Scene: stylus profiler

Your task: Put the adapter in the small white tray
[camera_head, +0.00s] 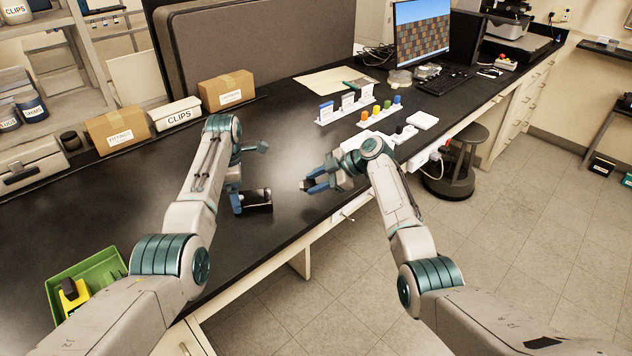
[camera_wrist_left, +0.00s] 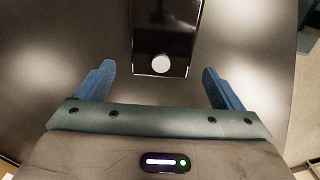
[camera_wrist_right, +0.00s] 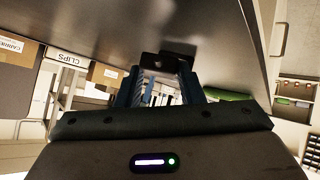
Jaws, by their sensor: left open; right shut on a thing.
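My right gripper (camera_head: 312,184) is held over the table's front edge. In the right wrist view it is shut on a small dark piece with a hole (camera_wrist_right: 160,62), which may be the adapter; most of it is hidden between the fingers. My left gripper (camera_head: 240,190) is open beside a black, glossy block (camera_head: 258,200). In the left wrist view this block (camera_wrist_left: 165,38), with a white round knob, lies just ahead of the open fingers, centred between them.
White racks with coloured caps (camera_head: 380,112) and upright cards (camera_head: 346,106) stand beyond my right gripper. A green bin (camera_head: 105,268) with a yellow-black item stands at the lower left. Cardboard boxes (camera_head: 118,129) line the back. A stool (camera_head: 455,170) stands right.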

